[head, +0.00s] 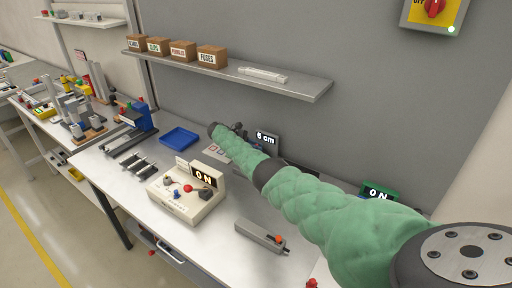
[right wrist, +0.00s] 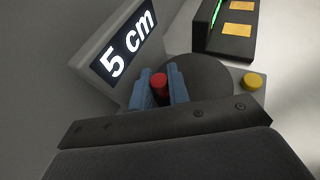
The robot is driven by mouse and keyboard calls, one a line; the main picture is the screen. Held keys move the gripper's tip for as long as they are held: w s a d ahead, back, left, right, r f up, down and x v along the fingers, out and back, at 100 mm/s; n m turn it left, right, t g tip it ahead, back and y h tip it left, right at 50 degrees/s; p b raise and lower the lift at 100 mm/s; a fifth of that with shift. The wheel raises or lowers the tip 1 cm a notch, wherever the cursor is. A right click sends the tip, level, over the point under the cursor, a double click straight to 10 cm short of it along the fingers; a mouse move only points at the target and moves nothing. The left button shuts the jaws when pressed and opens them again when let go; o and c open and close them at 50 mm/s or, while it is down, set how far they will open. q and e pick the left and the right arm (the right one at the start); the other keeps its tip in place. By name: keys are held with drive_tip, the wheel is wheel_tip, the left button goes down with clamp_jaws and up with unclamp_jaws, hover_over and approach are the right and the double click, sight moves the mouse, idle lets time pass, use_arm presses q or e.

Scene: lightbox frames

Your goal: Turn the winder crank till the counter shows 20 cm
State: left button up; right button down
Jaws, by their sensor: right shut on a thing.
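The winder's counter (right wrist: 122,45) reads 5 cm in the right wrist view; its dark display (head: 266,139) also shows small in the head view, on the bench below the shelf. The red crank knob (right wrist: 160,84) sits between the two blue fingers of my right gripper (right wrist: 161,92), which is shut on it. A dark round disc (right wrist: 208,80) lies behind the fingers, with a yellow button (right wrist: 253,81) to its right. In the head view my green-sleeved right arm hides most of the winder. My left gripper is not in view.
A blue tray (head: 179,138) lies farther back. A shelf (head: 295,88) with several labelled boxes hangs above. A black unit (right wrist: 234,28) stands beside the winder.

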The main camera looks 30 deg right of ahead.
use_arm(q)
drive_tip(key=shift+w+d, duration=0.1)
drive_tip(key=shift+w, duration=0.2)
use_arm(e)
drive_tip(key=c, duration=1.5)
unclamp_jaws()
drive_tip(key=shift+o, duration=0.8)
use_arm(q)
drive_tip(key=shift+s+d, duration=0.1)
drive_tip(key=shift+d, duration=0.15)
use_arm(e)
drive_tip(key=shift+s, duration=0.1)
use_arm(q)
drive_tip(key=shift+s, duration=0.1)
use_arm(e)
drive_tip(key=shift+r, duration=0.1)
